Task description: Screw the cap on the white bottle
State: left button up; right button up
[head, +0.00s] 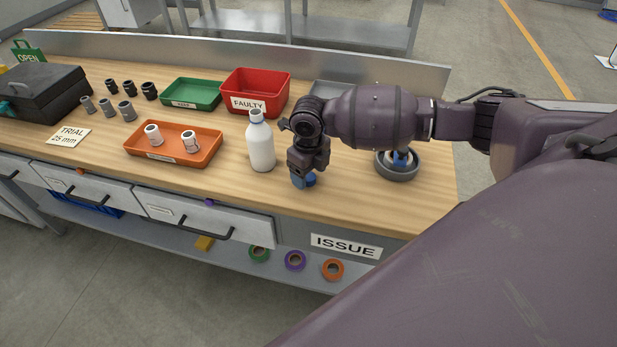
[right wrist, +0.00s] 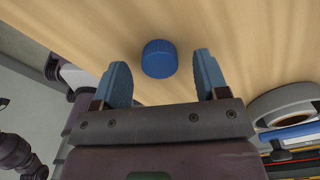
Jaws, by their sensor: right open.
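The white bottle (head: 261,146) stands upright on the wooden workbench, left of my right gripper in the head view. Its neck shows a blue-grey band and its top looks whitish. A blue cap (right wrist: 159,59) lies on the bench in the right wrist view, and part of it shows in the head view (head: 310,180). My right gripper (head: 302,182) points down at the cap. In the right wrist view its blue fingers (right wrist: 160,80) are open, one on each side of the cap, with gaps to it. The left gripper is not in view.
An orange tray (head: 173,157) with two white fittings lies left of the bottle. Behind stand a red FAULTY bin (head: 256,105) and a green tray (head: 190,106). A grey round dish (head: 397,175) sits right of the gripper. The bench's front edge is close.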

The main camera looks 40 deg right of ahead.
aim_at(309, 176)
jog(key=shift+f, duration=0.4)
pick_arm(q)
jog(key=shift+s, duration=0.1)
pick_arm(e)
jog(key=c, duration=1)
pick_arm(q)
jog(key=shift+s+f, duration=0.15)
pick_arm(e)
jog(key=shift+r, duration=0.1)
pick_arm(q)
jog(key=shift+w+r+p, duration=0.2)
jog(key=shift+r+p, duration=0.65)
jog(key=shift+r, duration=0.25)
pick_arm(e)
notch_tip(309, 176, up, 20)
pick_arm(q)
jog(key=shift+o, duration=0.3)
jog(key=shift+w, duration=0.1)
